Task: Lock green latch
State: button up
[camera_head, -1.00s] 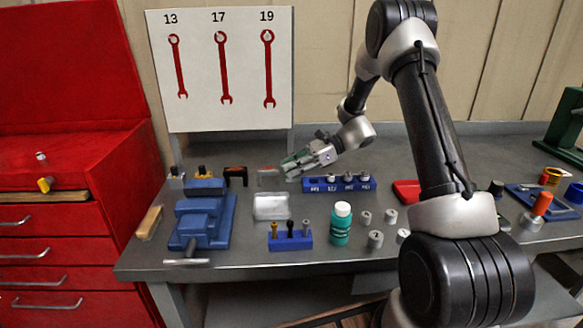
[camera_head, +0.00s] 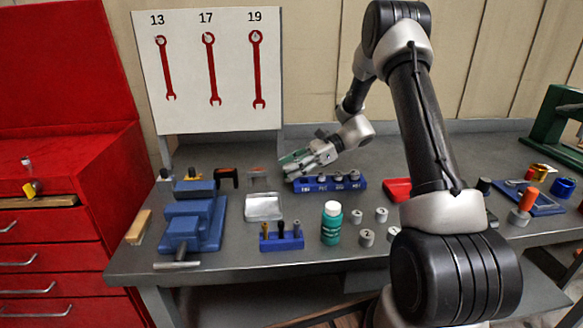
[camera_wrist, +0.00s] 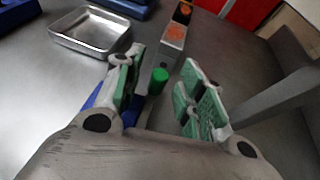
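A green knob (camera_wrist: 159,78), which looks like the end of the green latch, shows between and just beyond my fingers in the wrist view. Most of its body and mount are hidden or too small to tell. My gripper (camera_wrist: 163,88) has its two green-padded fingers spread apart, with visible gaps beside the knob; I cannot tell how deep the knob sits between them. In the head view my gripper (camera_head: 287,165) is over the back of the bench, at the left end of the blue socket holder (camera_head: 328,186). The green knob is not distinguishable there.
A metal tray (camera_head: 264,207) and an orange-and-black piece (camera_head: 227,177) stand left of my gripper. A blue vise (camera_head: 192,222), a blue bit holder (camera_head: 281,242) and a teal bottle (camera_head: 331,226) are nearer the front. A tool board (camera_head: 211,70) rises behind.

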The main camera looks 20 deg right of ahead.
jog(key=v, duration=1.1)
jog(key=shift+d+r, duration=0.1)
jog(key=shift+d, duration=0.4)
jog(key=shift+s+r, duration=0.1)
